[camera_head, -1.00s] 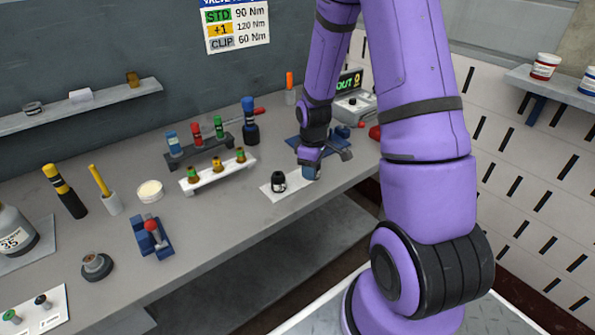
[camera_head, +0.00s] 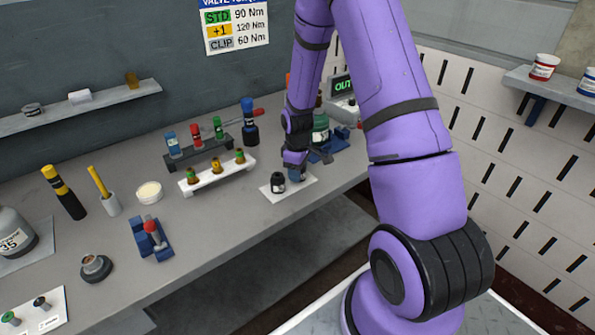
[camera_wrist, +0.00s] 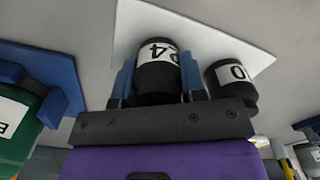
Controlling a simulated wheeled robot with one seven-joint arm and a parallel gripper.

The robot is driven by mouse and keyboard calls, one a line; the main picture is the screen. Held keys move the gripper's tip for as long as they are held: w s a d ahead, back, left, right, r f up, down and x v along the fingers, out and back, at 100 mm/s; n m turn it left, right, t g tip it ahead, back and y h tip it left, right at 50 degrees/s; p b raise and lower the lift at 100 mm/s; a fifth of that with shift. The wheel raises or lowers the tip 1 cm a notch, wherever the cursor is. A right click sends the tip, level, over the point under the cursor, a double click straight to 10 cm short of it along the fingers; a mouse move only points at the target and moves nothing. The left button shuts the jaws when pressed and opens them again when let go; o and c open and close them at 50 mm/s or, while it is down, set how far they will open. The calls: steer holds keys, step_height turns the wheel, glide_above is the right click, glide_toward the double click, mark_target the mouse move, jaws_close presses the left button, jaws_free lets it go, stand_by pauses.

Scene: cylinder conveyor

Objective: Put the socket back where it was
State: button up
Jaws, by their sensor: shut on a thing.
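My gripper (camera_head: 297,174) is at the white mat (camera_head: 284,198) on the bench. In the wrist view its blue fingers (camera_wrist: 157,78) are shut on a black socket (camera_wrist: 157,68) with a white label that reads like 24. The held socket is right over the mat (camera_wrist: 215,42); I cannot tell whether it touches it. A second black socket (camera_wrist: 232,84), its label only partly readable, stands just right of the fingers. In the head view this second socket (camera_head: 277,183) stands on the mat, left of my gripper, which hides the held one.
A white rack (camera_head: 217,178) with several small pieces and a dark rack (camera_head: 199,160) stand to the left. A green container (camera_head: 320,127) in a blue holder (camera_head: 343,144) is behind my gripper. A blue clamp (camera_head: 152,239) stands nearer the front edge.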

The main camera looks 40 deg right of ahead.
steer(key=shift+f, duration=0.1)
steer(key=o, duration=1)
step_height(320, 180, up, 12)
steer(key=s+a+r+m+t, duration=0.1)
steer(key=s+a+r, duration=0.35)
steer(key=r, duration=0.45)
steer(key=s+a+r+m+t, duration=0.1)
steer(key=s+a+r+m, duration=0.15)
steer(key=s+r, duration=0.45)
steer(key=s+a+r+m+t, duration=0.1)
steer(key=s+a+r, duration=0.2)
steer(key=s+r, duration=0.2)
steer(key=s+a+r+m+t, duration=0.2)
steer(key=s+r, duration=0.3)
steer(key=s, duration=0.5)
steer(key=shift+s+a, duration=0.3)
steer(key=shift+a, duration=0.1)
